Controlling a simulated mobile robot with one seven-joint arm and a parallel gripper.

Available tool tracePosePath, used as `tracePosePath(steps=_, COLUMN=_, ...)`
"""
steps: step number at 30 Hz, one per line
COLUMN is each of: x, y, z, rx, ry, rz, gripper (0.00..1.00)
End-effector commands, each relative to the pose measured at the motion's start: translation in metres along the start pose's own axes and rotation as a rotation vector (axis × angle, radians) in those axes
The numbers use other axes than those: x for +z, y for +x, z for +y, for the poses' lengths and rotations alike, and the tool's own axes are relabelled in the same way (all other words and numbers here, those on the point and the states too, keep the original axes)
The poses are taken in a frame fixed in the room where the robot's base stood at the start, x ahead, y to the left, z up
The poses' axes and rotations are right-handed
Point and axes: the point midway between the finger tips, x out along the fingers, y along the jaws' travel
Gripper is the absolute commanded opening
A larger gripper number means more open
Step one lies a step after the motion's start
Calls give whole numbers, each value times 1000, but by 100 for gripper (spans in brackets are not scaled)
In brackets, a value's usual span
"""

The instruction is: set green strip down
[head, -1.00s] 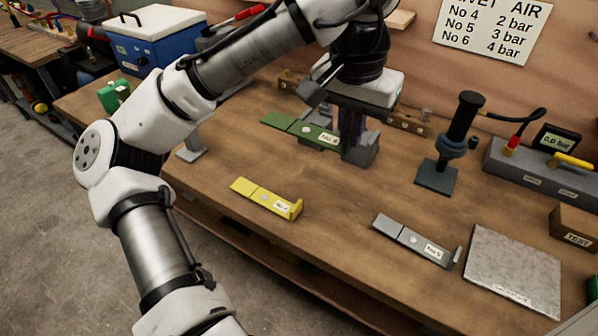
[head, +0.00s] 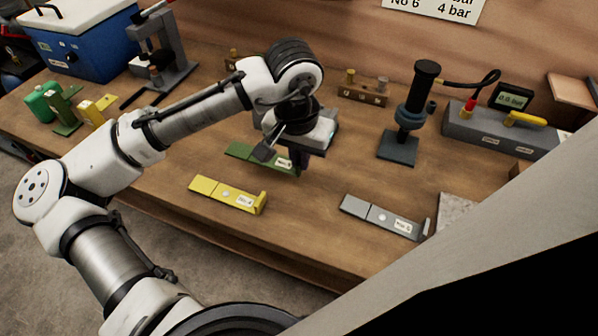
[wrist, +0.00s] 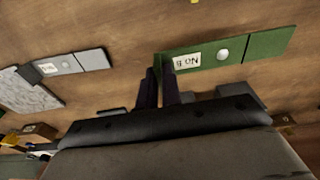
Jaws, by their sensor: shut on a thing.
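The green strip (head: 243,152) has a white label and lies flat at or just above the wooden table, partly hidden under my gripper in the head view. In the wrist view the green strip (wrist: 262,47) shows its label and a round pale spot. My gripper (wrist: 163,80) is shut on the strip's labelled end, with its dark fingers reaching that end. In the head view my gripper (head: 292,160) points down behind the yellow strip. I cannot tell whether the strip fully touches the table.
A yellow strip (head: 220,194) and a grey strip (head: 380,214) lie in front on the table (head: 300,235). A black upright tool (head: 410,115) on a dark base stands to the right. A grey air unit (head: 485,127) is at the far right. A blue box (head: 75,45) stands back left.

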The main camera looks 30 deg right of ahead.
Motion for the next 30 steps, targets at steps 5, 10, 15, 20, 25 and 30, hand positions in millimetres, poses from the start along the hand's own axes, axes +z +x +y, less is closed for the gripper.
tracePosePath(steps=5, x=2, y=18, z=0, rx=-1, ry=-1, rz=1, gripper=0)
tracePosePath(steps=10, x=5, y=39, z=0, rx=0, ry=-1, rz=-2, gripper=0)
tracePosePath(steps=15, x=6, y=56, z=0, rx=0, ry=0, rz=1, gripper=0)
tracePosePath(steps=20, x=6, y=57, z=0, rx=-1, ry=0, rz=2, gripper=0)
tracePosePath(steps=25, x=7, y=60, z=0, rx=0, ry=0, rz=1, gripper=0)
tracePosePath(steps=30, x=7, y=60, z=0, rx=0, ry=0, rz=1, gripper=22)
